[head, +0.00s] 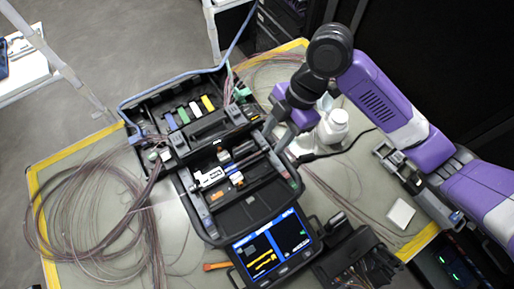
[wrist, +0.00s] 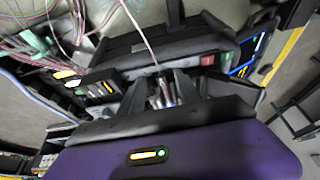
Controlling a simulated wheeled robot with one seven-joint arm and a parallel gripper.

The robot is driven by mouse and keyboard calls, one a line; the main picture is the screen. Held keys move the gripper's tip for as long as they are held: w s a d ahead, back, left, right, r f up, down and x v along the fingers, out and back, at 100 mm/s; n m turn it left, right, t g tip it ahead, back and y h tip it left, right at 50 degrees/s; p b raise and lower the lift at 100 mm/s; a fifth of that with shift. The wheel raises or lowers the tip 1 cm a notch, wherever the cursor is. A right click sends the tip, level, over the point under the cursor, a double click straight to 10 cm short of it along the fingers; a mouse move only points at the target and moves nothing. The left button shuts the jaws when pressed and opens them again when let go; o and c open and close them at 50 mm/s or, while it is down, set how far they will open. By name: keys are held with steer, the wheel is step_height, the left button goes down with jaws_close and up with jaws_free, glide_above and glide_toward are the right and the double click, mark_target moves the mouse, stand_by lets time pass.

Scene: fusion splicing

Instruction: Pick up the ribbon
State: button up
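A thin pale pink ribbon (wrist: 142,36) runs down from the top of the wrist view and ends from sight between my fingers. My gripper (wrist: 163,86) has its two dark fingers apart, one on each side of the ribbon's lower end, with shiny metal parts showing in the gap. In the head view my gripper (head: 277,138) is low over the right side of the splicing station, and the ribbon there is too thin to pick out. The splicer (head: 246,217) stands below it with its screen (head: 271,246) lit.
A large coil of fibres (head: 90,215) lies on the left of the table. A case with coloured holders (head: 190,110) stands behind the splicer. A white bottle (head: 334,126) stands close to my arm. A dark tool (head: 355,262) and a white block (head: 401,213) are at the right.

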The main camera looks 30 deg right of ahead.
steer(key=shift+x, duration=0.8)
steer(key=shift+c, duration=0.2)
jaws_close()
steer(key=shift+r, duration=0.1)
